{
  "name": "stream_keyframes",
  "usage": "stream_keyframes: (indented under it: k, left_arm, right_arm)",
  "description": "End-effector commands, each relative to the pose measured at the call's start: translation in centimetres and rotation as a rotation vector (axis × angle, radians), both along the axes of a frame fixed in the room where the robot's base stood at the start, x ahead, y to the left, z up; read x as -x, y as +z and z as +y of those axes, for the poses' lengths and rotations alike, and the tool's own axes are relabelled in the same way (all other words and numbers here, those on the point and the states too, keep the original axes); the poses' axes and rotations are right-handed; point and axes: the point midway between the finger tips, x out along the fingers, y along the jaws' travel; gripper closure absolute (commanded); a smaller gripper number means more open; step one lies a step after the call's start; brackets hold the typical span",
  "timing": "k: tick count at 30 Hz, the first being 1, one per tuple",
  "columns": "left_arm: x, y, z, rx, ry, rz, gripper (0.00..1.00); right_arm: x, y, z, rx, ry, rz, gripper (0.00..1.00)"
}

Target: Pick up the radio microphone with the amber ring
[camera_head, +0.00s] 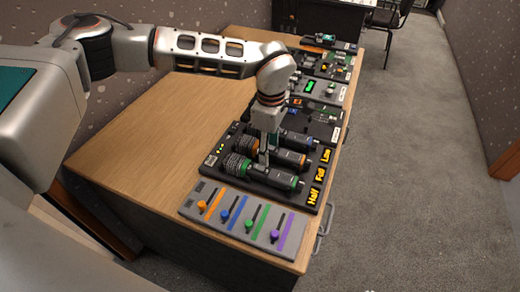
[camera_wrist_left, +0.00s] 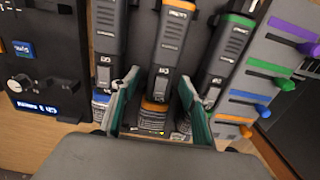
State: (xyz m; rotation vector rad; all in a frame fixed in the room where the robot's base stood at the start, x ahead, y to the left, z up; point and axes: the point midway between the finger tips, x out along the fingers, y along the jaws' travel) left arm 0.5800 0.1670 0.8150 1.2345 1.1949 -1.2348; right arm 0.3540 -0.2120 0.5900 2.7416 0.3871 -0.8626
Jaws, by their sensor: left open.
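The radio microphone with the amber ring (camera_head: 288,157) lies in the middle of three black microphones on a dark tray (camera_head: 318,171). Its mesh head points left and its amber-ringed end points right. In the left wrist view, the amber microphone (camera_wrist_left: 170,45) runs between the two green-padded fingers. My left gripper (camera_head: 266,157) points down over the middle microphone's body. It also shows in the left wrist view (camera_wrist_left: 158,95), open, with a finger on each side of the microphone. Contact cannot be told. My right gripper is not in view.
A green-ringed microphone (camera_head: 272,178) lies in front and a blue-ringed one (camera_head: 297,139) behind, both close to the fingers. A grey fader panel (camera_head: 243,216) sits at the near edge. More devices stand behind. The wooden table (camera_head: 160,140) is clear on the left.

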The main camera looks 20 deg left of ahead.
Motion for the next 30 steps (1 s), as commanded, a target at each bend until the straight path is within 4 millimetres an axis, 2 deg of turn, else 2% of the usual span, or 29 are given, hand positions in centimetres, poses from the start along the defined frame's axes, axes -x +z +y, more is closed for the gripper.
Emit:
stream_keyframes:
  k: [2, 8, 13, 14, 24, 30]
  left_arm:
    - [0.0, -0.7, 0.0, 0.001, 0.000, 0.001, 0.56]
    - [0.0, -0.7, 0.0, 0.001, 0.000, -0.001, 0.56]
    - [0.0, -0.7, 0.0, 0.001, 0.000, -0.001, 0.97]
    - [0.0, -0.7, 0.0, 0.001, 0.000, -0.001, 1.00]
    - [0.0, -0.5, -0.1, 0.002, 0.000, -0.002, 1.00]
    - [-0.1, 1.0, -0.1, 0.002, 0.000, -0.006, 1.00]
  right_arm:
    - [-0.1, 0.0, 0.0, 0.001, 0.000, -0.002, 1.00]
    - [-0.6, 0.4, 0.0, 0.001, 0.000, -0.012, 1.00]
    - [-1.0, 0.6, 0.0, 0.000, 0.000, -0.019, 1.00]
    - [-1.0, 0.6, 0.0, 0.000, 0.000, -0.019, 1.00]
    - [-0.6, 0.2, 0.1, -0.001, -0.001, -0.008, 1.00]
    - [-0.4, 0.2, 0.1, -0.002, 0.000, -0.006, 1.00]
